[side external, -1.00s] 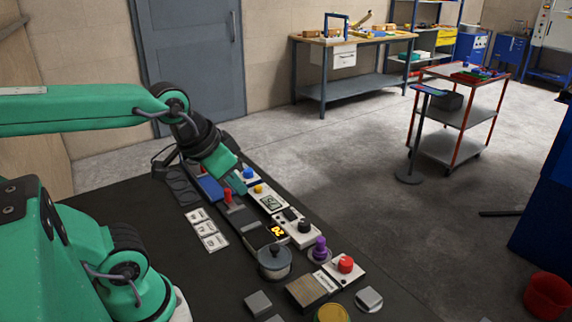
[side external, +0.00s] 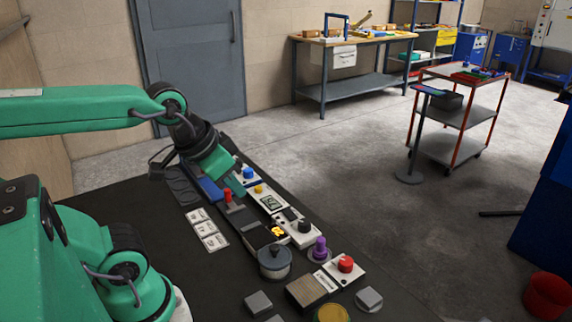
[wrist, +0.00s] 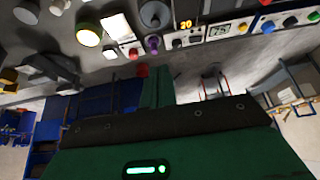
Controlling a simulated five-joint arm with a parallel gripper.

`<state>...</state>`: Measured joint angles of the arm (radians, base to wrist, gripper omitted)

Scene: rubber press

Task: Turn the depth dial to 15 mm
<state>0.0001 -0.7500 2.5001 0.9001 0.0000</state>
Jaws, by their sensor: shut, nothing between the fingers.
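An orange display (side external: 278,231) on the panel row reads 20, and it also shows in the wrist view (wrist: 186,25). A black knob (side external: 304,227) sits on a white box beside it; it appears in the wrist view (wrist: 177,43) too. A large grey round knob (side external: 274,262) stands at the near end of the display strip. I cannot read a label that tells which knob is the depth dial. My gripper (side external: 238,188) is shut and empty, above the far part of the panel, near the blue button (side external: 248,173) and apart from both knobs.
A red lever (side external: 228,196), yellow button (side external: 259,188), LCD box (side external: 270,203), purple knob (side external: 319,248) and red button (side external: 345,264) crowd the panel. White label plates (side external: 207,230) lie to the left. The dark table (side external: 205,285) is bare in front of them.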

